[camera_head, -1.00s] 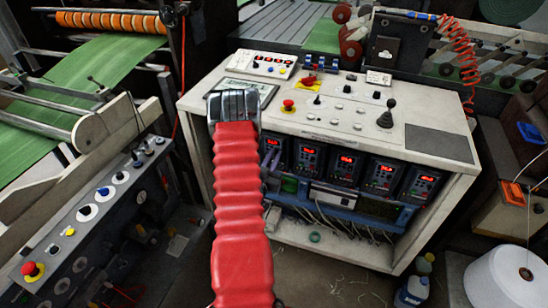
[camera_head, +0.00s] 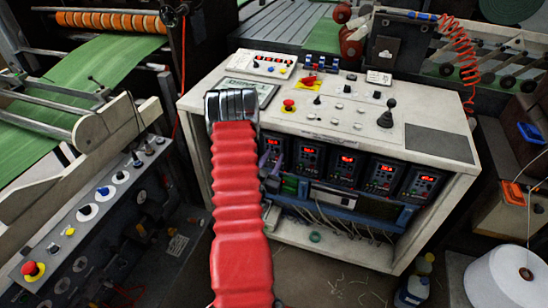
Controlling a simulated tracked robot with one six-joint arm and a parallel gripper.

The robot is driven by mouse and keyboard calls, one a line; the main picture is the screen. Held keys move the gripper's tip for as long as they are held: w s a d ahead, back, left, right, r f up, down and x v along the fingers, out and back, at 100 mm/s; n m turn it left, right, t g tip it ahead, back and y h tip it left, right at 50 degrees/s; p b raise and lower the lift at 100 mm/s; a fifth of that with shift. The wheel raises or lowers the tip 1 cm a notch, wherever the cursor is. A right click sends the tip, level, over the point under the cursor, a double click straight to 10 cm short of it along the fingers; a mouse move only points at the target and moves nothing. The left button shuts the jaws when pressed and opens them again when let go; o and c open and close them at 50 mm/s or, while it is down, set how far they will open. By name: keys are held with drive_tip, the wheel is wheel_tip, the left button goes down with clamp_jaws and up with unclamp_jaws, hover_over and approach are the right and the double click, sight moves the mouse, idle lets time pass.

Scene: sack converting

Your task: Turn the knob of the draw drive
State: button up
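Several drives with red displays sit side by side in the open front of the white control cabinet: a left one (camera_head: 272,146), a second (camera_head: 309,158), a middle one (camera_head: 347,164), a fourth (camera_head: 383,174) and a right one (camera_head: 422,184). I cannot read which is the draw drive, and their knobs are too small to make out clearly. My red-sleeved arm reaches up from below to the cabinet's left part, ending in a metal collar. My gripper's fingers are hidden behind the arm, so their opening and any contact do not show.
The cabinet top (camera_head: 440,142) carries buttons, a red emergency stop (camera_head: 289,104) and a black joystick (camera_head: 387,114). Loose cables hang below the drives. A side panel with knobs (camera_head: 85,212) stands at left. Bottles (camera_head: 412,291) and a white spool (camera_head: 500,277) stand at lower right.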

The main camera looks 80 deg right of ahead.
drive_tip(key=w+a, duration=0.1)
drive_tip(key=a, duration=1.1)
drive_tip(key=shift+a, duration=0.3)
drive_tip(key=shift+w+f, duration=0.1)
